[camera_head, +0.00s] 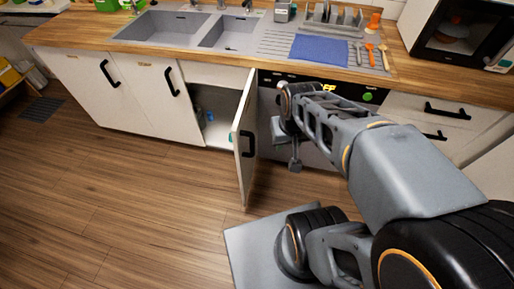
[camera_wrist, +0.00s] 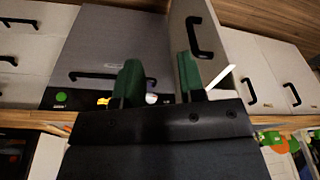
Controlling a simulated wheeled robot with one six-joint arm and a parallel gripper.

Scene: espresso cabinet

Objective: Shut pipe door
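The pipe door is the white cabinet door (camera_head: 240,165) under the sink. It stands swung well open, out into the room, with a black handle (camera_head: 248,144) on its right-hand face. My gripper (camera_head: 295,164) is just right of the door, in front of the dishwasher, apart from the handle in the head view. In the wrist view, which is upside down, the two green fingers of my gripper (camera_wrist: 160,84) are spread with nothing seen between them. The door (camera_wrist: 182,25) and its handle (camera_wrist: 197,38) show beyond the right finger, which overlaps the door's edge.
The open cabinet (camera_head: 213,112) holds a small blue item. Closed white doors (camera_head: 110,88) are left of it. The dishwasher (camera_wrist: 115,50) is behind my gripper. The wooden counter (camera_head: 200,68) runs above. The floor (camera_head: 130,200) left of the door is clear.

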